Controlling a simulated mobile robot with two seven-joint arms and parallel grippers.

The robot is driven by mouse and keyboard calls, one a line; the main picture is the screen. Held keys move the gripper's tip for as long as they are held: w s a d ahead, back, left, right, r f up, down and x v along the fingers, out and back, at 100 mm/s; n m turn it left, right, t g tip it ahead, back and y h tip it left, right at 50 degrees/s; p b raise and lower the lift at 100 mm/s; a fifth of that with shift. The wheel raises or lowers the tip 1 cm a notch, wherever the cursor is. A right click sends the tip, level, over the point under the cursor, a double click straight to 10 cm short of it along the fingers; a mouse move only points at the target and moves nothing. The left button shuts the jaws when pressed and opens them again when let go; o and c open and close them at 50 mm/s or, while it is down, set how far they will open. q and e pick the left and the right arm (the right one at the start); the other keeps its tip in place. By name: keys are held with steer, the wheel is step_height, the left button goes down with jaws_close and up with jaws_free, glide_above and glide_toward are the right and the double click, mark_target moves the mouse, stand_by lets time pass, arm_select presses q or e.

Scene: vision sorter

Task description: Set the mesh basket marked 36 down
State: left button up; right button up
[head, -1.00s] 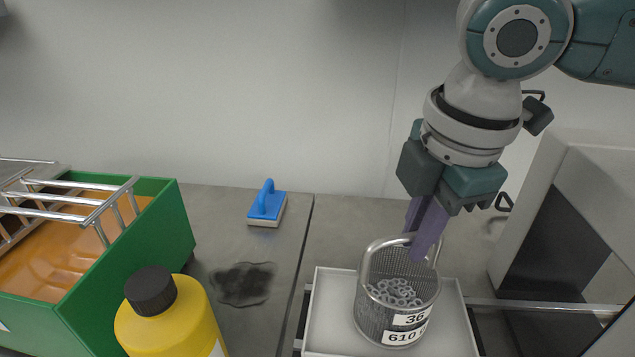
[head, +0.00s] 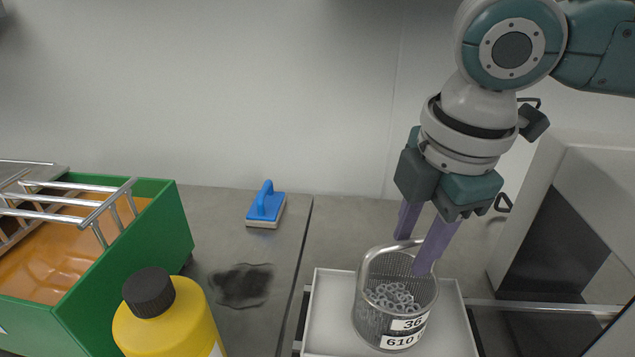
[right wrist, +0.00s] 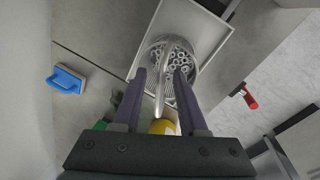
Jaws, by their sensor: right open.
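The mesh basket marked 36 (head: 372,318) stands upright on a white tray (head: 325,325) in the head view, with several small grey rings inside. A second label below reads 610 and is partly cut by the view. The basket also shows in the right wrist view (right wrist: 187,84), its arched handle crossing between my fingers. My right gripper (head: 412,255) is open, its purple fingers spread on either side of the handle. It also shows open in the right wrist view (right wrist: 159,80). My left gripper is not in view.
A yellow bottle with a black cap (head: 165,325) stands at the front left, beside a green crate (head: 130,245) with a metal rack. A blue scrubber (head: 266,205) and a dark stain (head: 243,285) lie on the counter. A grey housing (head: 560,200) stands to the right.

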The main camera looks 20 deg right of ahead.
step_height(320, 180, up, 12)
steer(key=s+f+p, duration=0.1)
steer(key=s+p, duration=0.1)
steer(key=s+a+f+m+t+y, duration=0.1)
steer(key=s+a+f+m+y, duration=0.15)
steer(key=a, duration=0.35)
steer(key=s+a+f+m+t+y, duration=0.1)
steer(key=s+a+f+m, duration=0.2)
steer(key=a+f, duration=0.15)
steer(key=s+d+f+m+h, duration=0.3)
steer(key=s+d+m, duration=0.3)
steer(key=s+m, duration=0.2)
steer(key=shift+s+f+m+g, duration=0.25)
steer(key=shift+f+m+g, duration=0.1)
steer(key=shift+f, duration=0.5)
